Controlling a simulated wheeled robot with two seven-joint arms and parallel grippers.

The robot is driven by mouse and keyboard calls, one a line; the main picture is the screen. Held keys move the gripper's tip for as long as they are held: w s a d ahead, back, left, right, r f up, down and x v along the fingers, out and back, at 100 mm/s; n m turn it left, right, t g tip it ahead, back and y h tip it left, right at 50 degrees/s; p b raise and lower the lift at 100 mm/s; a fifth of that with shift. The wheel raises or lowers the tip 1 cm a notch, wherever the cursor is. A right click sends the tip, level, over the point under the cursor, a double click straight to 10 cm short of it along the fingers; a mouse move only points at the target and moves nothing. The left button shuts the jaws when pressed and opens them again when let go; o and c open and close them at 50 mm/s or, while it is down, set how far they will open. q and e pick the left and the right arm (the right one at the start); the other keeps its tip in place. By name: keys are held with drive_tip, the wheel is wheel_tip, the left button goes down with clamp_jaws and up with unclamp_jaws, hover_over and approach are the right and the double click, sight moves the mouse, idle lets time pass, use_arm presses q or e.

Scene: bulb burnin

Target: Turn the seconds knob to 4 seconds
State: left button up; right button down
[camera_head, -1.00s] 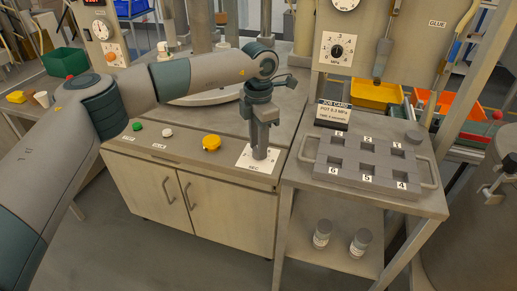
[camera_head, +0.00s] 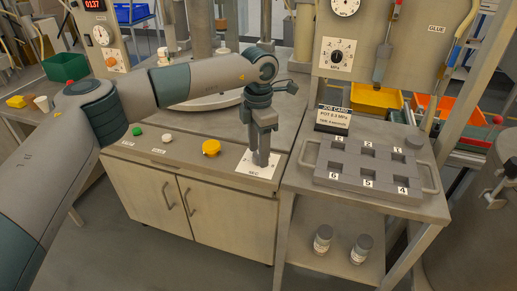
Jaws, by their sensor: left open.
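The seconds knob sits on a white dial plate (camera_head: 244,167) marked SEC, on the front right of the bench top. My left gripper (camera_head: 261,160) points straight down over the middle of this plate. It is open, with its fingertips down at the knob. The gripper hides the knob and most of the dial marks, so I cannot read the setting or tell whether the fingers touch the knob. A job card (camera_head: 333,118) stands to the right, reading POT 2.3 MPa above a smaller line too blurred to read. My right gripper is not in view.
A yellow button (camera_head: 211,148), a white button (camera_head: 167,138) and a green button (camera_head: 137,131) lie left of the dial. A grey numbered tray (camera_head: 368,183) stands on the cart at right. An MPa dial (camera_head: 337,53) is on the panel behind.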

use_arm(q)
drive_tip(key=shift+r, duration=0.15)
drive_tip(key=shift+r, duration=0.7)
wheel_tip(320, 180, up, 16)
drive_tip(key=b, duration=0.1)
drive_tip(key=shift+f, duration=0.15)
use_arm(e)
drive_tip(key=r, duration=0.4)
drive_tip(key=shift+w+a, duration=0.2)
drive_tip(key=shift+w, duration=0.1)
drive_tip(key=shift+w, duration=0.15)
